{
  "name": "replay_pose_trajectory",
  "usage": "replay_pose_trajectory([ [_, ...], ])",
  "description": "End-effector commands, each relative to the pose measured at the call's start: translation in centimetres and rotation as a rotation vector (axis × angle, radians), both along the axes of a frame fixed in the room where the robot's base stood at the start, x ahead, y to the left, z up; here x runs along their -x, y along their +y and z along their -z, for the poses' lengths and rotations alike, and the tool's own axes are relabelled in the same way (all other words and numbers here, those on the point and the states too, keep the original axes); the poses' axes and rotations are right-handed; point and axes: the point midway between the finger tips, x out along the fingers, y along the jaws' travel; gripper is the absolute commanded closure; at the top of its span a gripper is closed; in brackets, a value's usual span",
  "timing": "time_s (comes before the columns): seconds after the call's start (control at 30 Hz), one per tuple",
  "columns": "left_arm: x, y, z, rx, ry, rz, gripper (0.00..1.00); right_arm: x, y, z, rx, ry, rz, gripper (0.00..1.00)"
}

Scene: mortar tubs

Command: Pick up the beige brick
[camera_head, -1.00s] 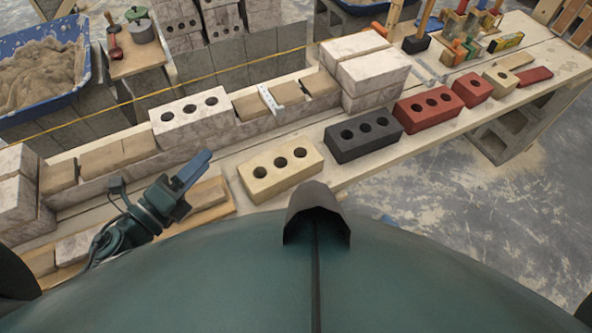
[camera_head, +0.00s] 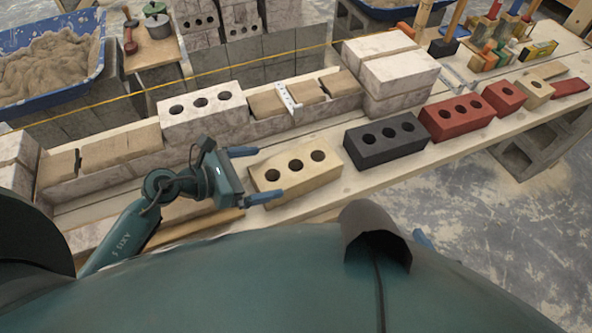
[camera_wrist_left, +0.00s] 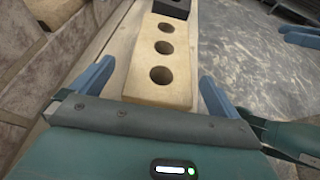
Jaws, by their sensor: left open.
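The beige brick (camera_head: 305,168), with three round holes, lies on the wooden plank in the middle of the head view. My left gripper (camera_head: 256,172) is open at the brick's left end, one finger toward the far side and one toward the near side. In the left wrist view the beige brick (camera_wrist_left: 147,82) runs away from me, and its near end lies between the two blue fingers of my left gripper (camera_wrist_left: 152,90). I see a gap at the left finger; whether the right finger touches is unclear.
A dark grey brick (camera_head: 384,142) stands just right of the beige one, then red bricks (camera_head: 455,119). A white three-hole brick (camera_head: 203,113) sits on the wall behind, below a yellow string line. White blocks (camera_head: 398,78) are stacked at the back right of the plank.

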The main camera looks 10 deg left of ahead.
Motion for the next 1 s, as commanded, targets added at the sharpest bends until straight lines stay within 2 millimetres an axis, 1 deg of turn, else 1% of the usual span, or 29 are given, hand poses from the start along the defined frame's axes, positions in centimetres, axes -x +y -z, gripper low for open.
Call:
replay_pose_trajectory([
  [0.07,-0.3,-0.6,0.2,0.004,0.0,-0.001,0.0,0.0,0.0,0.0,0.0,0.0,0.0,0.64],
  [0.23,-1.6,-2.8,1.0,0.006,0.0,-0.002,0.0,0.0,0.0,0.0,0.0,0.003,0.0,0.64],
  [0.33,-2.3,-3.6,1.5,0.004,0.001,-0.002,0.0,0.0,0.0,0.2,0.0,0.003,0.0,0.64],
  [0.47,-2.7,-4.1,1.9,0.002,0.002,-0.001,0.0,0.0,0.0,0.1,0.001,0.002,0.0,0.64],
  [0.67,-2.7,-4.1,1.9,0.001,0.001,-0.001,0.0,0.0,0.0,0.1,0.0,0.001,0.0,0.64],
  [1.0,-2.7,-4.0,1.9,0.001,0.001,-0.001,0.28,0.0,0.0,0.0,0.0,-0.002,0.001,0.64],
])
